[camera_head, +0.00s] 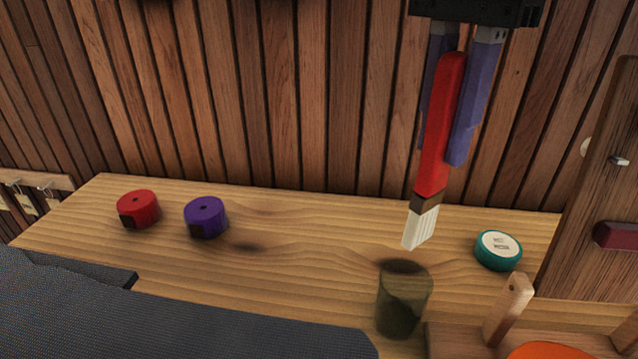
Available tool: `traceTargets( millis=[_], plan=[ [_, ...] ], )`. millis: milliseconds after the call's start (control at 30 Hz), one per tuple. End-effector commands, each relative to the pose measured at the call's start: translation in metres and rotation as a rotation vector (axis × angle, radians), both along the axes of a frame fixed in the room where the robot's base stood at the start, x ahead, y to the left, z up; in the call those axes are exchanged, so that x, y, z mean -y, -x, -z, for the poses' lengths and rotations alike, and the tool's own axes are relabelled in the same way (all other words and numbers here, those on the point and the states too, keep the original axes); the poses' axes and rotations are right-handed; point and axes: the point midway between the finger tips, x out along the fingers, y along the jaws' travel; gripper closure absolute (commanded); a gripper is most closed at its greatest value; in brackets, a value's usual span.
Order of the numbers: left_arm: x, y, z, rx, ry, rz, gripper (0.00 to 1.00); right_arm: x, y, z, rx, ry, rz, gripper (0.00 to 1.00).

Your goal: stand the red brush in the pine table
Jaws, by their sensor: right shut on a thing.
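My right gripper (441,150) comes down from the top right with its bluish fingers shut on the red brush (436,150). The brush hangs nearly upright, slightly tilted, with its pale bristles (421,228) pointing down. The bristles are in the air over the pine table (310,240), a little above and behind a dark greenish cup (402,310) in the picture. The cup stands upright on the table, with its dark opening facing up. I cannot tell whether anything is in it. My left gripper is not in view.
A red round tape measure (138,209) and a purple one (206,217) stand at the left. A teal round tin (498,250) lies right of the cup. A wooden rack (508,310) is at the bottom right. The table's middle is clear; a slatted wall stands behind.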

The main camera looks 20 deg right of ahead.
Motion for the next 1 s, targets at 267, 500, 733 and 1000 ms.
traceTargets(
  millis=[267, 500, 733, 1000],
  plan=[
    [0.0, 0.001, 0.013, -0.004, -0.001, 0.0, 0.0, 0.0, 0.001, 0.076, -0.005, -0.001, 0.001, 1.0],
    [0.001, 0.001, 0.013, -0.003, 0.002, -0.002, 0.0, 0.0, 0.0, 0.099, 0.0, 0.0, 0.0, 1.0],
    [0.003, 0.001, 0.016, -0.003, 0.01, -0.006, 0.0, 0.0, 0.001, 0.132, -0.003, 0.0, 0.0, 1.0],
    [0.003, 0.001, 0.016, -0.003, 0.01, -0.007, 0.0, 0.0, 0.0, 0.14, 0.002, 0.001, -0.002, 1.0]
  ],
)
